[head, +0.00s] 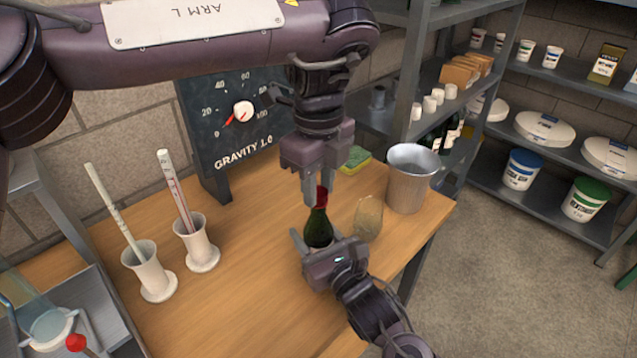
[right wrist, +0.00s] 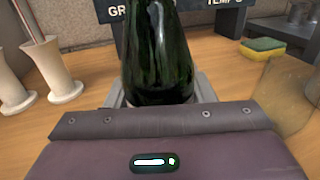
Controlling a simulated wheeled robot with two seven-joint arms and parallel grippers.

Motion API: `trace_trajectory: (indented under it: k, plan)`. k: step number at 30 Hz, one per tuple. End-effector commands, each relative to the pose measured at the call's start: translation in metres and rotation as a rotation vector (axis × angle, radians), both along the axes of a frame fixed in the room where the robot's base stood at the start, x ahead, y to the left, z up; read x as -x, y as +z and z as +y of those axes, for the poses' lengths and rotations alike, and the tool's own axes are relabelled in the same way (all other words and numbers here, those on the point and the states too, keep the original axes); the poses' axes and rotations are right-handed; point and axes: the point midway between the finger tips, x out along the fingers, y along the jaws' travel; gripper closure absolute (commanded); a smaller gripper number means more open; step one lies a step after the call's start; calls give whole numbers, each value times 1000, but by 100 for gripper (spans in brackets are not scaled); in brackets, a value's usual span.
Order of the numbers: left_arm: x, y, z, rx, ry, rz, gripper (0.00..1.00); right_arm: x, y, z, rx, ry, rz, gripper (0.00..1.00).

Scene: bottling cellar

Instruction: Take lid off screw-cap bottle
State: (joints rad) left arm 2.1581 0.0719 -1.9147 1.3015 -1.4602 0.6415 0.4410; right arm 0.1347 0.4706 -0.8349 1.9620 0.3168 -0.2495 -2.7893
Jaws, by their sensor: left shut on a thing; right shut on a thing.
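A dark green bottle (head: 318,228) with a red cap (head: 321,196) stands upright on the wooden table. My left gripper (head: 316,194) comes down from above and is shut on the red cap, which is partly hidden by its fingers. My right gripper (head: 314,244) is low at the near side and is shut on the bottle's body. In the right wrist view the bottle (right wrist: 160,50) stands between the fingers of my right gripper (right wrist: 163,98), and the cap is out of that view. I cannot tell whether the cap is loose on the neck.
A clear glass (head: 368,217) stands close to the right of the bottle, with a metal bucket (head: 410,178) beyond it. A sponge (head: 354,158) lies behind. Two white cylinders with sticks (head: 150,270) stand left, below a gravity board (head: 235,115). The table (head: 240,310) is clear at the front.

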Motion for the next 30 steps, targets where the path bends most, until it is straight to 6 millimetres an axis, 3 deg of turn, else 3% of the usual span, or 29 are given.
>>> trace_trajectory:
  k: [21,27,30]
  plan:
    - [-2,2,1,2,1575,-3,100,1,1,1,-1,4,-2,100]
    - [-2,2,1,3,1873,-3,100,1,1,1,-1,4,-2,100]
    - [-2,2,1,2,1908,-2,100,1,1,1,-1,4,-2,100]
